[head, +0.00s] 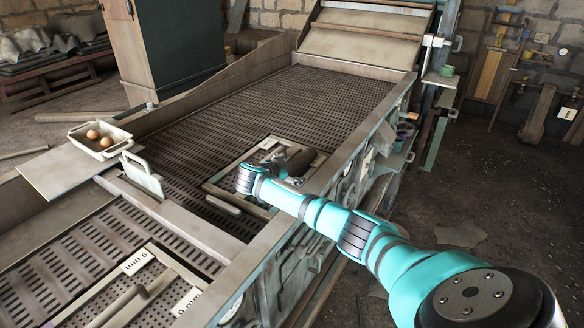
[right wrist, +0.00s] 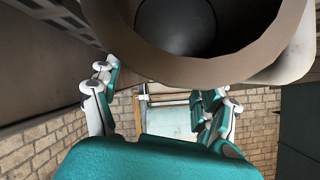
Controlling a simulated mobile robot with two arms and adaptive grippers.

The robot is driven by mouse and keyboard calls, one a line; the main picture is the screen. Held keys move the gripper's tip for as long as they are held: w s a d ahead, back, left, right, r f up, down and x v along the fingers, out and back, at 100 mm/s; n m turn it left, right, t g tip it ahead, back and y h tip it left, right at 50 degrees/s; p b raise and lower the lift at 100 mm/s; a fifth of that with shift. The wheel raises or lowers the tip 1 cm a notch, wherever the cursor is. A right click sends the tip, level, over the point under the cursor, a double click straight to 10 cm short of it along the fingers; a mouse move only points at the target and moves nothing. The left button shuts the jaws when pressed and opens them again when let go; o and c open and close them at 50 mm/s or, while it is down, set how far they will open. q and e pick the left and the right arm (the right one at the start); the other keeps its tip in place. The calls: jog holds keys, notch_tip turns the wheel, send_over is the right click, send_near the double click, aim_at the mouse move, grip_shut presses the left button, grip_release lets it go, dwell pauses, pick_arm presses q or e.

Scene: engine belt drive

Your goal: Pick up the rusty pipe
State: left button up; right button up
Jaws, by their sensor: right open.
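A brown pipe (head: 303,160) lies on the perforated bed of the machine, inside a pale rectangular frame. My right gripper (head: 280,170) is at the near left end of the pipe, low over the bed. In the right wrist view the open end of the pipe (right wrist: 115,35) fills the upper middle, with a dark hollow inside. The right gripper (right wrist: 165,82) is open there, one finger to each side below the pipe's rim. I cannot tell whether a finger touches it. My left gripper is not in view.
The pale frame (head: 222,193) surrounds the spot. The machine's long side wall (head: 265,240) runs under my right arm. A second frame with labels (head: 187,301) lies at the front. The far bed (head: 335,95) is clear.

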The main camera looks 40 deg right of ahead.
jog(key=shift+x, duration=1.25)
jog(key=shift+a, duration=0.1)
jog(key=shift+c, duration=0.4)
grip_shut()
jog(key=shift+w+r, duration=0.1)
